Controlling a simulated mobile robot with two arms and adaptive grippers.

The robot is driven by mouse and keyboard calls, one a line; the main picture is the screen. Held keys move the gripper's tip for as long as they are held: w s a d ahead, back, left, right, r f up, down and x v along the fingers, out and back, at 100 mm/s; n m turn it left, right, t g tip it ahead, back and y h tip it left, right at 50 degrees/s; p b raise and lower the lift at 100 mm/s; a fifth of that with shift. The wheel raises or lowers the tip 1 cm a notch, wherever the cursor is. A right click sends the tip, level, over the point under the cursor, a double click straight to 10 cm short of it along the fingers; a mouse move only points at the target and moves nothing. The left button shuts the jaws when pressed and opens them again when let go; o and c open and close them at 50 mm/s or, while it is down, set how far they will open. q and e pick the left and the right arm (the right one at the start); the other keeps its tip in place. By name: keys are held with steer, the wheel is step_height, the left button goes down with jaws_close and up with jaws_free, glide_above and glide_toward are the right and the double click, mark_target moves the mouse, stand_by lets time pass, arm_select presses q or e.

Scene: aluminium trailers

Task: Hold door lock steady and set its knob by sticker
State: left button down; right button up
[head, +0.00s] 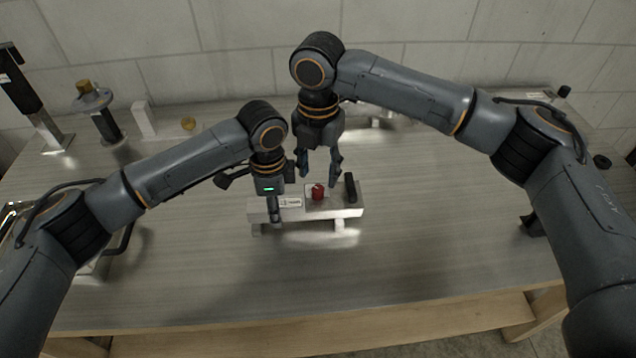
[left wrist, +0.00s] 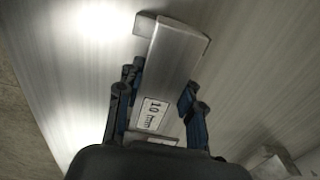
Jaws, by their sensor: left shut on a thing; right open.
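The door lock (head: 341,212) is a silver metal bar on short feet at the middle of the table. A red knob (head: 317,192) sits on its face, with a black handle piece (head: 350,188) to the right. A white sticker (head: 291,203) with dark print is on its left part; in the left wrist view the sticker (left wrist: 152,114) appears to read "10 mm". My left gripper (head: 275,212) is shut on the lock's left end, its fingers either side of the bar (left wrist: 177,55). My right gripper (head: 319,180) is open, pointing down just above the red knob, its fingers apart.
A tall dark post (head: 30,95) is farther left. The table front (head: 300,290) is clear.

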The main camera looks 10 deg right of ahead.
mark_target(318, 188)
steer(key=shift+f, duration=2.35)
jaws_close()
